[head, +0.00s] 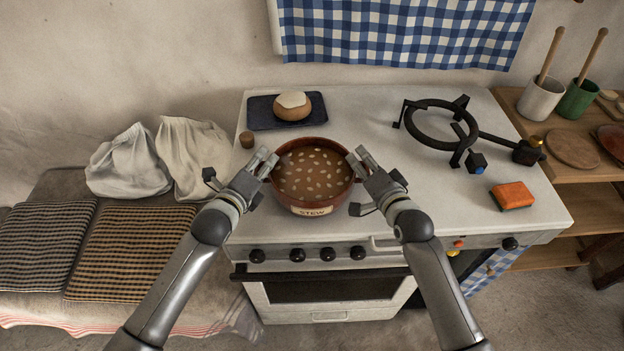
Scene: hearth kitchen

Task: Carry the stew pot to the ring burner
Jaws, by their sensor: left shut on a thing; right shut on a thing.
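The stew pot (312,172) is a round reddish-brown pot filled with brown stew with pale bits, with a "STEW" label on its front. The handles are hidden by the fingers. The ring burner (440,125) is a black ring on legs to the right on the same top, with nothing on it.
A dark blue tray (260,118) with a bread roll (292,106) sits behind the pot. A cork (247,140) stands left of it. White surface between pot and burner is clear.

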